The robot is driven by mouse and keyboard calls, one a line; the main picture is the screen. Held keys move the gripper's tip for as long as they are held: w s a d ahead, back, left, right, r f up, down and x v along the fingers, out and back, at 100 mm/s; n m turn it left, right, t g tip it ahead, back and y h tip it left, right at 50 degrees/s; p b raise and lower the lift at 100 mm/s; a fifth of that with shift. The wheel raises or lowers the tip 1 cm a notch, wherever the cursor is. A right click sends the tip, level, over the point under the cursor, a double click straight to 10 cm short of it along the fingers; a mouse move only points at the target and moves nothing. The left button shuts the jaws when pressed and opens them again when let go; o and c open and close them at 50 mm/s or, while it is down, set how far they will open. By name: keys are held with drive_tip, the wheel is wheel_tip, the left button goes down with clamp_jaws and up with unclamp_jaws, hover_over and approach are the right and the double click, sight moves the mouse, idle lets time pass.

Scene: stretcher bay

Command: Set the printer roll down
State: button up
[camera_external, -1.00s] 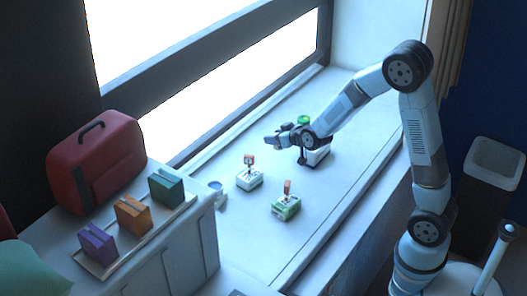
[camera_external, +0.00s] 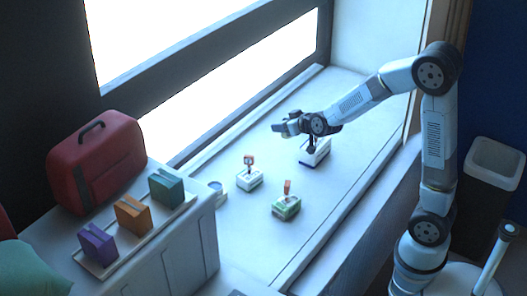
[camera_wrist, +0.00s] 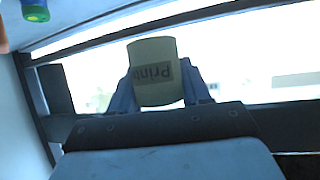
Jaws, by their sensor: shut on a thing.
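The printer roll (camera_wrist: 154,68) is a pale, upside-down-looking cylinder with a dark label reading "Print" inverted. My gripper (camera_wrist: 158,92) is shut on it, with a blue finger on each side. In the external view my gripper (camera_external: 280,128) is above the white window ledge (camera_external: 255,155), pointing left towards the window. The roll cannot be made out clearly there. In the wrist view the roll is seen against the bright window, and no surface shows touching it.
On the ledge stand a white box (camera_external: 316,155) below my wrist, a red-tagged white box (camera_external: 249,181), a green-white box (camera_external: 286,208) and a small round thing (camera_external: 217,188). A green-topped object (camera_wrist: 36,12) shows top left. A red case (camera_external: 95,165) is at left.

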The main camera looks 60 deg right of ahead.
drive_tip(key=w+a+r+n+y, duration=0.2)
drive_tip(key=a+n+y, duration=0.4)
drive_tip(key=a, duration=0.8)
drive_tip(key=n+g+y, duration=0.8)
drive_tip(key=n+g, duration=0.1)
drive_tip(key=n, duration=0.2)
hover_over(252, 253)
wheel_tip(252, 253, down, 11)
drive_tip(key=shift+s+f, duration=0.1)
drive_tip(key=shift+f, duration=4.4)
drive_tip(key=o, duration=1.1)
drive_tip(key=shift+f, duration=0.1)
drive_tip(key=shift+c, duration=0.2)
